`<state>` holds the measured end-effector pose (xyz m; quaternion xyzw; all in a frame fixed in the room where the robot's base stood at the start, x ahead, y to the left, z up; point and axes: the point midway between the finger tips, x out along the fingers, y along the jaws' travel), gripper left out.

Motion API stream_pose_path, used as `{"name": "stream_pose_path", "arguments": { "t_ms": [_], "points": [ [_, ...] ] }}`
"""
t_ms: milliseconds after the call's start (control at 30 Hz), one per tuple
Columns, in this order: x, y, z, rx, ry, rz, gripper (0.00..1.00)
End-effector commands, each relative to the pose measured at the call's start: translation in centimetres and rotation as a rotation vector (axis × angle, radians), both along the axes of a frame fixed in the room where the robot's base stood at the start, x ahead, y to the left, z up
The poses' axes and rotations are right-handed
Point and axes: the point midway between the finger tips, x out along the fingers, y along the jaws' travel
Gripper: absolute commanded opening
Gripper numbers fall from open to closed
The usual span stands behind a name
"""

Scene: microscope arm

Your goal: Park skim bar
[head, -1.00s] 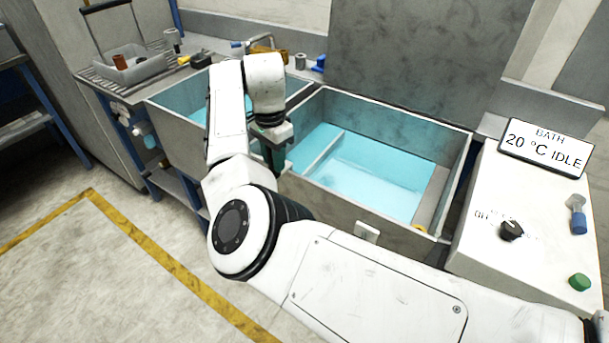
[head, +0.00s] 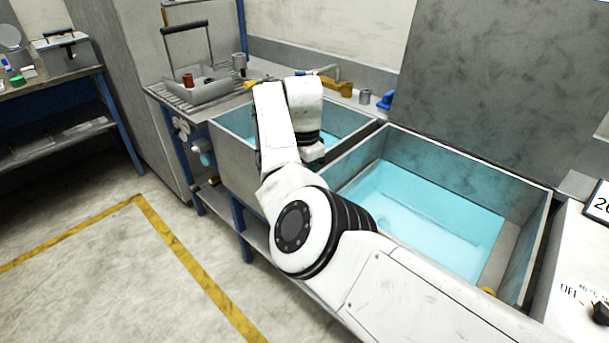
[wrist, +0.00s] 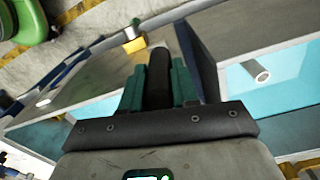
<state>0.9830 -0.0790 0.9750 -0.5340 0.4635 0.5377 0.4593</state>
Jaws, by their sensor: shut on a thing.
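In the wrist view my gripper (wrist: 156,80) has its two green fingers shut on a dark rounded grip (wrist: 159,66), which looks like the skim bar's handle. The rest of the bar is hidden or cannot be made out. In the head view my bent arm reaches over the front of the left tank (head: 232,150), and the links hide the gripper and what it holds. The right tank (head: 545,235) holds clear blue water, with no separate bar plainly visible across it.
A grey basket (head: 172,92) with a tall handle stands on the ribbed drainboard left of the tanks. A brass-coloured fitting (head: 338,86) and a blue item (head: 386,99) sit on the back ledge. A control console (head: 575,260) stands at right.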

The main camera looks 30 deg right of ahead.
Motion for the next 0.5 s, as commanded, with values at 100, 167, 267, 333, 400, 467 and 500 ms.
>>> {"name": "stream_pose_path", "arguments": {
  "t_ms": [100, 167, 267, 333, 400, 467, 500],
  "points": [
    [0.41, 0.18, 0.32, 0.002, -0.017, 0.004, 0.38],
    [0.39, 0.18, 0.31, 0.001, -0.016, 0.004, 0.44],
    [0.34, 0.17, 0.28, 0.001, -0.014, 0.004, 0.53],
    [0.31, 0.15, 0.25, 0.001, -0.013, 0.003, 0.55],
    [0.29, 0.13, 0.22, 0.002, -0.012, 0.003, 0.55],
    [0.27, 0.12, 0.20, 0.002, -0.011, 0.003, 0.55],
    [0.26, 0.12, 0.23, 0.002, -0.011, 0.003, 0.55]
  ]
}}
